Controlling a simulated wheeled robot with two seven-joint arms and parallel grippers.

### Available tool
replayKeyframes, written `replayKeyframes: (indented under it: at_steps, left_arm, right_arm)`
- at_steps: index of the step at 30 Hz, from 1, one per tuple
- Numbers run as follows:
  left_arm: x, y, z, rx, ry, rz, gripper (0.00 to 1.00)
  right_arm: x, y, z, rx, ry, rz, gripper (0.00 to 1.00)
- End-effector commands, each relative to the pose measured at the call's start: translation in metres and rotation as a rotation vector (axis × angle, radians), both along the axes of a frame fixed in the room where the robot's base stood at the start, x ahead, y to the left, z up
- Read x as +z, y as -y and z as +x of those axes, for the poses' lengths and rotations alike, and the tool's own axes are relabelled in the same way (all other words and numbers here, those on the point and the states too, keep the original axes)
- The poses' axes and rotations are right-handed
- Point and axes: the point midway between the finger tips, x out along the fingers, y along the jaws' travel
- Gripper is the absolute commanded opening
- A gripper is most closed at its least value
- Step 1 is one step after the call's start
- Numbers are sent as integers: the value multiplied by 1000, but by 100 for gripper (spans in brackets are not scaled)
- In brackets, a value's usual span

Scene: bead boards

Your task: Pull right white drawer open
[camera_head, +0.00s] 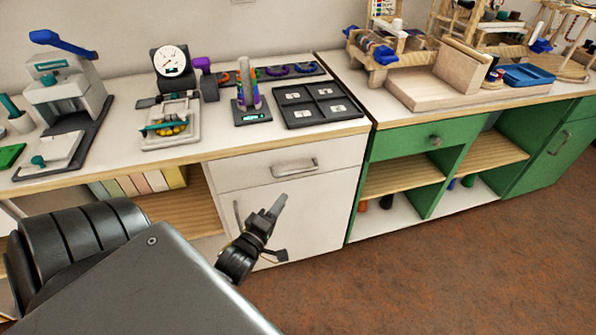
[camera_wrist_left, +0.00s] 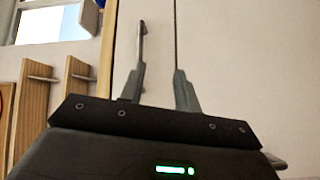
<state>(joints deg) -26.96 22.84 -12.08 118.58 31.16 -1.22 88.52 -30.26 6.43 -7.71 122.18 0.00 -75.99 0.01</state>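The white drawer (camera_head: 255,170) is under the right end of the white bench, with its front flush and closed. Its horizontal metal handle (camera_head: 295,167) is on the drawer front. My left gripper (camera_head: 275,207) is in front of the white cabinet door, below the drawer handle and apart from it. In the left wrist view its two fingers (camera_wrist_left: 158,88) stand apart with nothing held between them. A slim dark bar rises beyond the left finger there; I cannot tell which handle it is. My right gripper is in neither view.
The white door (camera_head: 325,208) below the drawer has a vertical handle. An open shelf (camera_head: 185,207) is to its left, and a green bench (camera_head: 400,143) adjoins at right. A black tray (camera_head: 318,118) sits above the drawer. Brown floor (camera_head: 430,270) is clear at right.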

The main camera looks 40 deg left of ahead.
Motion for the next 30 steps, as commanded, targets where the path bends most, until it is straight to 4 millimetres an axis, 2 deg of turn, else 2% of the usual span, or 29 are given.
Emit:
replayKeyframes:
  at_steps: [5, 11, 14, 24, 30]
  left_arm:
    - [24, 1, -4, -11, 100, -105, 32]
    - [29, 0, 0, -12, 108, -114, 32]
    - [30, -2, 12, -12, 108, -112, 32]
    - [39, -12, 73, -13, 107, -111, 32]
    - [41, -16, 95, -12, 105, -111, 32]
  right_arm:
    - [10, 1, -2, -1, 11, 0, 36]
    - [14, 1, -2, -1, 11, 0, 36]
    - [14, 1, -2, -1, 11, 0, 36]
    - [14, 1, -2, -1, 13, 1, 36]
    - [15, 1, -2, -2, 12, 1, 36]
